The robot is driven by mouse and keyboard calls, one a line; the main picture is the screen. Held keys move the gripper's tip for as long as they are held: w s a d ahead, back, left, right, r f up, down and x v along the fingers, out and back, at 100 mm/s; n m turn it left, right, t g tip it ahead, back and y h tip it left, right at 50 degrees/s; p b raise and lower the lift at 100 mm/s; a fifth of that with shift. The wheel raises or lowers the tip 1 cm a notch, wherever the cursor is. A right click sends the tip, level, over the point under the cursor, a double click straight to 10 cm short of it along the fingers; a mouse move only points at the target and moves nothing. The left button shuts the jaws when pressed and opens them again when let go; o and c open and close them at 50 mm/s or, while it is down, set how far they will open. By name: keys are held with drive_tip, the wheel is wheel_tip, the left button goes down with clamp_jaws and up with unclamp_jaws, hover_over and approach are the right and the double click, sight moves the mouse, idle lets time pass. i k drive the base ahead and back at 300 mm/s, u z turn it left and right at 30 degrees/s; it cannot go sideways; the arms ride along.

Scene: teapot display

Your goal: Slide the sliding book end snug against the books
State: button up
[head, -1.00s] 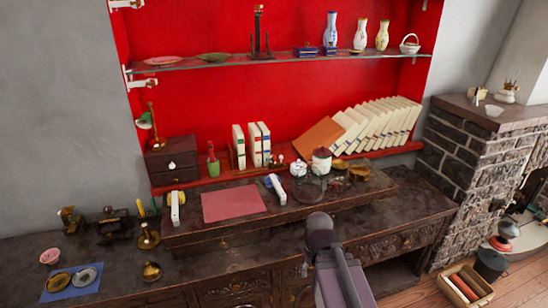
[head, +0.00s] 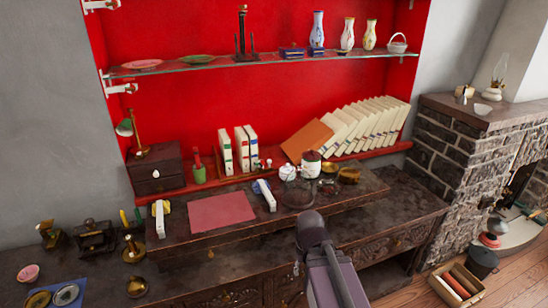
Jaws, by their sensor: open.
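Several upright cream books (head: 240,149) stand on the red ledge at the back, in the middle of the head view. A narrow gap shows between the leftmost book and the pair to its right. A brown upright piece (head: 217,160) stands close at the left of these books and looks like a book end. It is too small to tell whether it touches them or which end slides. My arm rises from the bottom edge in front of the desk, well short of the books. My gripper cannot be made out.
A row of leaning books (head: 365,128) stands right of the upright ones. A green pot (head: 199,175) and a small drawer chest (head: 156,170) are to the left. White jars (head: 288,173) stand in front at the right. A pink mat (head: 222,211) lies on the desk.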

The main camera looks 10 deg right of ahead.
sight(268, 169)
drive_tip(key=i, duration=0.85)
drive_tip(key=u, duration=0.05)
